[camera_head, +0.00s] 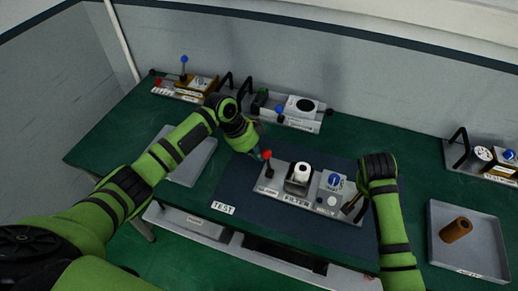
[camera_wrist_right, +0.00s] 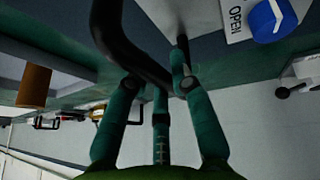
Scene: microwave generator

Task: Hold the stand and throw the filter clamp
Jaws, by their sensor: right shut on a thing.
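The filter stand (camera_head: 280,178) is a grey plate labelled FILTER on the dark mat, carrying a white cylinder (camera_head: 301,173) in a housing and a blue knob (camera_head: 334,180). The red-knobbed clamp lever (camera_head: 267,155) stands upright at its left end. My left gripper (camera_head: 259,153) is right beside the red knob; its fingers are small and partly hidden, so I cannot tell contact or opening. My right gripper (camera_head: 354,206) is at the stand's right end. In the right wrist view, its fingers (camera_wrist_right: 160,82) are shut on the black handle (camera_wrist_right: 128,45).
A grey tray (camera_head: 190,160) lies behind my left arm. Another tray (camera_head: 489,257) at right holds a brown cylinder (camera_head: 456,230). Other stands line the back: one with a blue lever (camera_head: 184,62), one with a white block (camera_head: 301,107), one at far right (camera_head: 482,155).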

